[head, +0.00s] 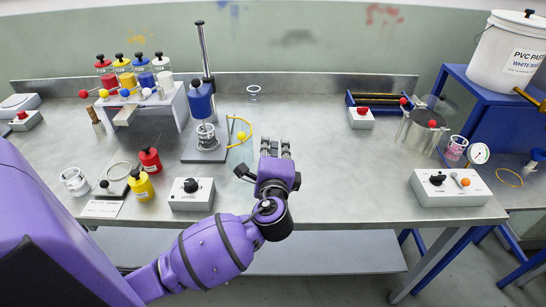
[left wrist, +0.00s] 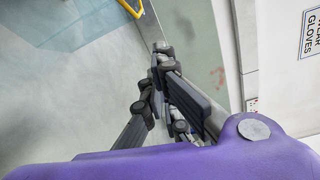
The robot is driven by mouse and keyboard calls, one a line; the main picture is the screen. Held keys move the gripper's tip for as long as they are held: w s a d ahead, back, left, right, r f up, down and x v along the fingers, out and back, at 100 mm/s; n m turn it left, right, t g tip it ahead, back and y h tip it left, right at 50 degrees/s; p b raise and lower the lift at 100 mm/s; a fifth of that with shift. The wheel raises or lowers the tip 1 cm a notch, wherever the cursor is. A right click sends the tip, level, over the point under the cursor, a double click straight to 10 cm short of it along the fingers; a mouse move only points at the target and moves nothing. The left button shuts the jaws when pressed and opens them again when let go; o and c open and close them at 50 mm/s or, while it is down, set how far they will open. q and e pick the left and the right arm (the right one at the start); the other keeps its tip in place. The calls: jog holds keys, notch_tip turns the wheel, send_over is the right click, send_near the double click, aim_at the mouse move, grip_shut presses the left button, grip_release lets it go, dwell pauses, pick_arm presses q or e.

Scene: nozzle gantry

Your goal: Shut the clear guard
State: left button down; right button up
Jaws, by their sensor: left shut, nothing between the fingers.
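The clear guard is a see-through panel with a yellow edge (head: 229,132) and a yellow ball knob (head: 241,136). It stands swung out to the right of the mixer stand (head: 205,152), beside the glass beaker (head: 206,135) under the blue mixer head (head: 201,100). My left gripper (head: 275,147) is shut and empty, to the right of the guard and apart from it. In the left wrist view the gripper fingers (left wrist: 160,95) show large, and part of the yellow edge (left wrist: 130,8) shows at the top. My right gripper is not in view.
A white control box (head: 192,194) stands in front of the mixer, with red (head: 150,160) and yellow (head: 141,186) bottles left of it. A small glass (head: 253,93) stands behind. The bench right of my gripper is clear up to another control box (head: 450,188).

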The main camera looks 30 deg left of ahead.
pick_arm(q)
jog(key=a, duration=0.1)
jog(key=s+a, duration=0.1)
jog(key=a+p, duration=0.1)
jog(key=shift+s+a+r, duration=0.1)
jog(key=shift+s+r, duration=0.2)
jog(key=shift+s, duration=0.1)
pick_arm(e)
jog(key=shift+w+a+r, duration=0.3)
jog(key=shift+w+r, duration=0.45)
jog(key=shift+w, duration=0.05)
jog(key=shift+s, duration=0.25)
